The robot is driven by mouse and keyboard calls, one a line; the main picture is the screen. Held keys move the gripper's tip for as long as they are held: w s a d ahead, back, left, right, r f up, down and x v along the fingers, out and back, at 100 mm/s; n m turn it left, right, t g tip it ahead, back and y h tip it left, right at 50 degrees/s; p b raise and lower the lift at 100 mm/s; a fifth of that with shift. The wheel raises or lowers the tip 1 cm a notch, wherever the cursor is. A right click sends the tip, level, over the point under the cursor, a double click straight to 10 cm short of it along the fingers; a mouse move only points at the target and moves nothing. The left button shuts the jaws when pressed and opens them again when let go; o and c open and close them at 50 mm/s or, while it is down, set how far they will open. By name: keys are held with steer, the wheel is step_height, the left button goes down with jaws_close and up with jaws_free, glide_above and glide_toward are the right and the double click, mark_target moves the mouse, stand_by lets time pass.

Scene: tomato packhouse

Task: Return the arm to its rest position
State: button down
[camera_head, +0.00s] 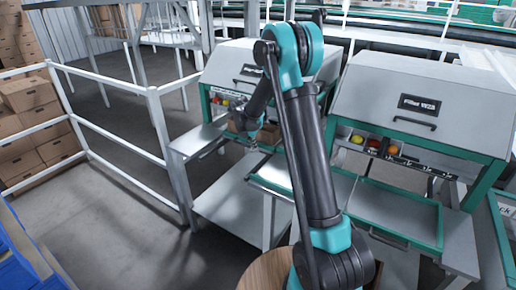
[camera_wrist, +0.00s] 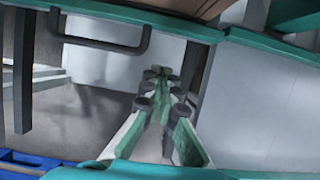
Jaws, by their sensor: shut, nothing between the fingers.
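My arm (camera_head: 312,155) rises from its base at the bottom middle of the head view. It bends at a teal elbow, and its forearm comes down on the left toward the left sorting station. In the head view the end of the arm is small and dark in front of that station, so its fingers are hard to make out. In the wrist view my gripper (camera_wrist: 158,74) shows pale fingers with green pads and dark round joints. The fingertips meet and hold nothing.
Two grey hooded stations stand ahead, the right one (camera_head: 405,85) labelled "Filler W23". Tomatoes (camera_head: 374,143) lie in its bins. A teal-edged tray (camera_head: 393,212) sits below it. A white railing (camera_head: 118,130) and cardboard boxes (camera_head: 32,92) are at left. Open floor (camera_head: 120,215) lies at lower left.

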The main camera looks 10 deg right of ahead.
steer(key=v, duration=0.7)
steer(key=s+d+r+m, duration=0.2)
steer(key=s+d+m, duration=0.3)
steer(key=s+m, duration=0.3)
steer(key=s+d+f+m+y, duration=0.1)
steer(key=s+d+m, duration=0.1)
steer(key=s+m, duration=0.4)
steer(key=s+d+f+m+y, duration=0.1)
steer(key=s+d+f+m, duration=0.1)
steer(key=s+m, duration=0.5)
steer(key=s+d+f+m, duration=0.2)
steer(key=s+m, duration=0.5)
steer(key=s, duration=0.9)
steer(key=shift+s+d+t+y, duration=0.25)
steer(key=shift+d+t+y, duration=0.15)
steer(key=shift+d, duration=0.15)
